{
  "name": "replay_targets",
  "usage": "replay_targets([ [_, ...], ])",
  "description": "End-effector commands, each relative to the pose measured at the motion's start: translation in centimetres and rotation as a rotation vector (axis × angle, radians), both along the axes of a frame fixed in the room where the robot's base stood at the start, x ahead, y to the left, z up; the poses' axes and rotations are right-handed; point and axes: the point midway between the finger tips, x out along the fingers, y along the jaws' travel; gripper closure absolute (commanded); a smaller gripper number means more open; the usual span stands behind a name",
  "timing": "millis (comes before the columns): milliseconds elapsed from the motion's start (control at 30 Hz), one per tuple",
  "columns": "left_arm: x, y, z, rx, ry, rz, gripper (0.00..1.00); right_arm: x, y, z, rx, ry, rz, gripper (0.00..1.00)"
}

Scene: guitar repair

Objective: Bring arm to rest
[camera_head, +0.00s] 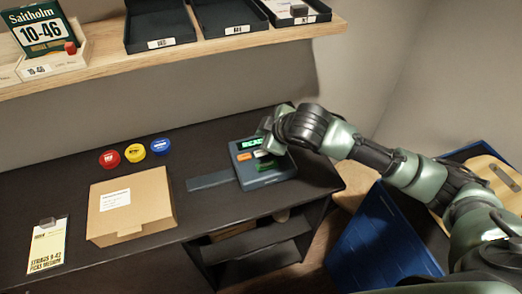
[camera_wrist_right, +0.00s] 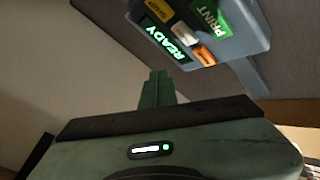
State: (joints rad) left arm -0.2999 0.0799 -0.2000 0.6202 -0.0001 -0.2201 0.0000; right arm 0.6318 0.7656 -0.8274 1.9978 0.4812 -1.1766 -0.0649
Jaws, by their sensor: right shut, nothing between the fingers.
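My right gripper (camera_head: 268,145) is at the label printer (camera_head: 270,176), over its top right part, with my right arm reaching in from the right. In the right wrist view its fingers (camera_wrist_right: 157,88) are together with nothing between them. The printer stands on the dark bench; its green screen reads READY in the wrist view (camera_wrist_right: 235,45), beside an orange button and a green PRINT key. I cannot tell from the head view whether the fingers touch the printer. My left gripper is not in view.
On the bench (camera_head: 60,190) are a cardboard box (camera_head: 130,208), red, yellow and blue round tins (camera_head: 135,153) and a strings packet (camera_head: 47,246). A wooden shelf (camera_head: 190,50) with dark trays runs above. A blue bin (camera_head: 385,245) stands right of the bench, below my arm.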

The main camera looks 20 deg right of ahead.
Motion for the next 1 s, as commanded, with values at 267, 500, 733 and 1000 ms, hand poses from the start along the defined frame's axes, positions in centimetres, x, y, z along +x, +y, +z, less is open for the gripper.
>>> replay_targets([
  [267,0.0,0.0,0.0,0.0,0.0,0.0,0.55,0.0,0.0,0.0,0.0,0.0,0.0,1.0],
  [500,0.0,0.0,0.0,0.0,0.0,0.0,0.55,-0.6,0.5,-0.5,0.01,0.009,0.002,1.0],
  [733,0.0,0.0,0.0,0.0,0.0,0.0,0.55,-6.6,4.5,-4.4,0.127,0.103,-0.035,1.0],
  [1000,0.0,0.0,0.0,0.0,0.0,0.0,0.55,-16.6,4.3,-8.9,0.284,0.277,-0.28,1.0],
])
